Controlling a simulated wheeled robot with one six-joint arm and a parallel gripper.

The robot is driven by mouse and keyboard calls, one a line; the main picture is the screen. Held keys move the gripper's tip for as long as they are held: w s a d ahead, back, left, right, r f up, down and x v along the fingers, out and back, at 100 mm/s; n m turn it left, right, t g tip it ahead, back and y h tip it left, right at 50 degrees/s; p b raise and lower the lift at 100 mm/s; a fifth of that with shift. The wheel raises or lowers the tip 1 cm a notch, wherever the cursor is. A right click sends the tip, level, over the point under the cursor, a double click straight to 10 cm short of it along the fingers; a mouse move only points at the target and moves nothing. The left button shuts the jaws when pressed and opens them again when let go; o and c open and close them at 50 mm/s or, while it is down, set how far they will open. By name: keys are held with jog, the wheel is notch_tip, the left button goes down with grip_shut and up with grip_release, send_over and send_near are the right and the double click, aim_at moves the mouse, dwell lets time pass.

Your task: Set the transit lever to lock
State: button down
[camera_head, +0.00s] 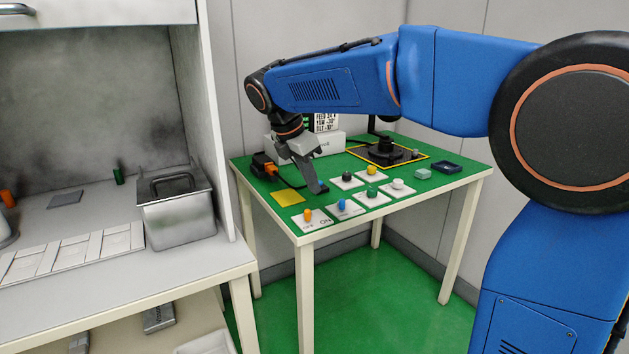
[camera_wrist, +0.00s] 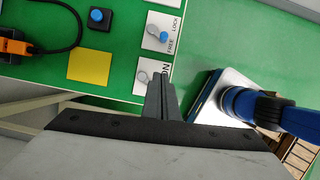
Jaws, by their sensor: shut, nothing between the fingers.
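The transit lever (camera_head: 342,205) has a blue knob on a white plate at the front of the green table. It also shows in the wrist view (camera_wrist: 164,37), where the plate reads LOCK and FREE; the knob appears nearer the FREE word. My gripper (camera_head: 316,188) is above the table, left of and behind the lever in the head view. In the wrist view its fingers (camera_wrist: 161,78) are together, empty, and overlap the neighbouring ON plate, below the lever plate. The fingers look apart from the lever.
An orange-knobbed switch (camera_head: 308,214) is left of the lever and a green knob (camera_head: 372,193) right. Further knobs stand behind. A blue-buttoned black box (camera_wrist: 98,17), yellow sheet (camera_head: 289,196) and orange tool (camera_head: 264,166) lie nearby. A cabinet with a metal bin (camera_head: 177,218) is left.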

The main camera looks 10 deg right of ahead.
aim_at(342, 202)
jog(key=x, duration=0.7)
jog(key=shift+d+f, duration=0.15)
jog(key=shift+f, duration=0.1)
jog(key=shift+w+d+r, duration=0.1)
jog(key=shift+w+d, duration=0.15)
jog(key=shift+d, duration=0.3)
jog(key=shift+w+d+r, duration=0.1)
jog(key=shift+w+d, duration=0.1)
jog(key=shift+d, duration=0.3)
jog(key=shift+w+d, duration=0.3)
jog(key=shift+d, duration=0.35)
